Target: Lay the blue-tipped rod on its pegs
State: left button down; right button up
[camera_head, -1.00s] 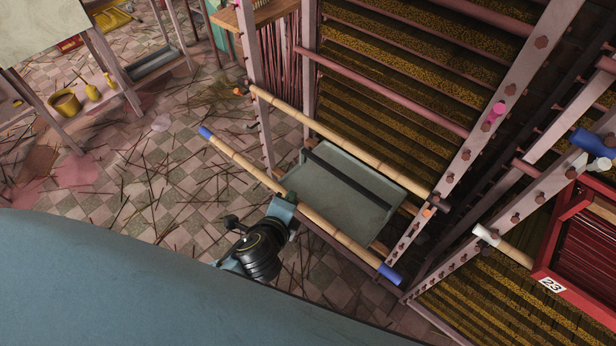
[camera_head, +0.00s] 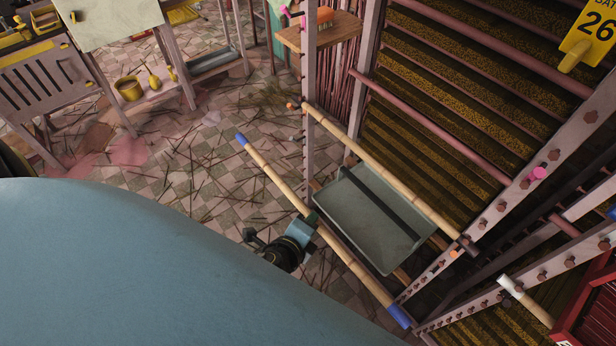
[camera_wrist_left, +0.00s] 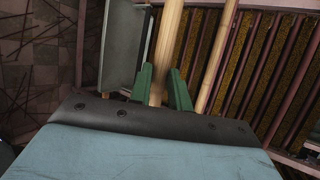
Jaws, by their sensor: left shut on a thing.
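The blue-tipped rod (camera_head: 345,257) is a long bamboo pole with a blue end at the upper left and another at the lower right. My left gripper (camera_head: 310,219) is shut on it near its middle. In the left wrist view the rod (camera_wrist_left: 168,50) runs between the green fingers of the gripper (camera_wrist_left: 160,88). The rod hangs tilted in front of the rack (camera_head: 309,120), whose posts carry small pegs, some with coloured ends. Its lower right tip is close to the right post; I cannot tell if they touch. My right gripper is not in view.
An orange-marked bamboo rod (camera_head: 385,175) spans the rack just behind. A grey tray (camera_head: 370,240) sits below it. A white-tipped rod (camera_head: 527,302) is at lower right. A table with yellow pots (camera_head: 130,88) stands far left. Sticks litter the tiled floor.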

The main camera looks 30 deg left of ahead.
pick_arm(q)
jog(key=s+a+b, duration=0.2)
jog(key=s+a, duration=0.1)
jog(key=s, duration=0.5)
jog(key=s+a+b, duration=0.1)
jog(key=s+a, duration=0.2)
jog(key=s, duration=0.6)
jog(key=shift+b, duration=0.4)
jog(key=shift+a, duration=0.1)
